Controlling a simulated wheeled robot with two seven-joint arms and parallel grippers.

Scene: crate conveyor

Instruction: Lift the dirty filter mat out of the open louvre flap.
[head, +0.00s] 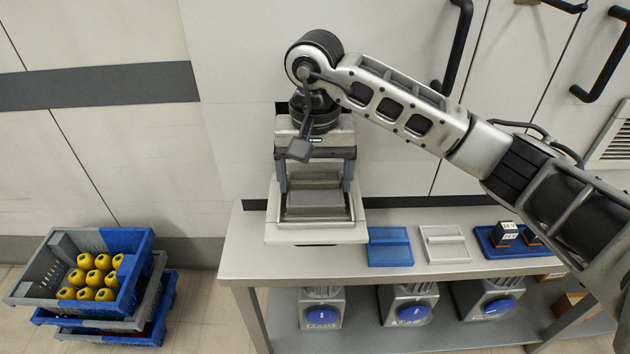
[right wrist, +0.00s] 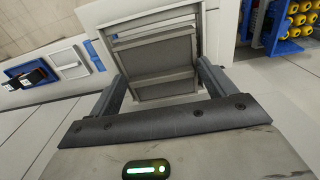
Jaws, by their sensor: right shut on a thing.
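The open louvre flap (head: 316,236) is a pale tray-like frame that juts from the wall cabinet above the left end of the bench. The grey filter mat (head: 314,202) shows inside its frame. My right gripper (head: 316,186) points down over the flap, one finger at each side of the mat, shut on it. In the right wrist view the mat (right wrist: 160,84) lies between the two fingers, with the flap's pale frame (right wrist: 143,20) behind it. I cannot tell whether the mat is clear of the flap's floor. My left gripper is not in view.
On the bench (head: 290,262) to the right are a blue tray (head: 390,252), a white tray (head: 445,249) and a blue tray with dark blocks (head: 505,238). Several blue-capped units stand on the shelf below. Stacked crates (head: 135,275) with yellow items stand on the floor at left.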

